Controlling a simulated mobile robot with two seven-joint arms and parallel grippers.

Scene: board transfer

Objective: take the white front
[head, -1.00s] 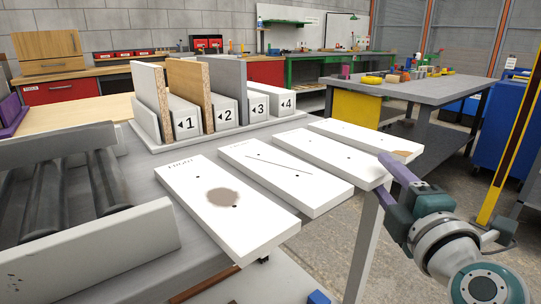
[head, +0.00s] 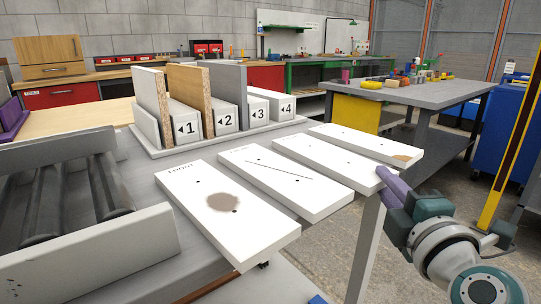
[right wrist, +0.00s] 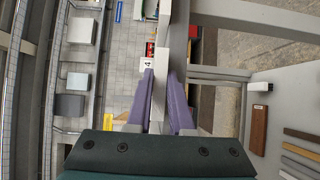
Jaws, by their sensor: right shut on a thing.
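Several white fronts lie side by side on the grey table. The leftmost front (head: 190,185) has a big brown stain, and the second front (head: 300,190) has a long dark line across it. The third front (head: 330,158) shows plain white with small dark holes. The rightmost front (head: 365,140) has a brown patch at its near corner. My right gripper (head: 382,175), with purple fingers, is shut on the near end of the third front. In the right wrist view, the fingers (right wrist: 160,84) close on both sides of a narrow white edge (right wrist: 158,112). My left gripper is not in view.
A white rack (head: 215,138) with slots numbered 1 to 4 stands behind the fronts, with upright panels at its left and middle. A roller conveyor (head: 60,205) is at left. A grey workbench (head: 420,92) and a blue cabinet (head: 510,125) stand farther back right.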

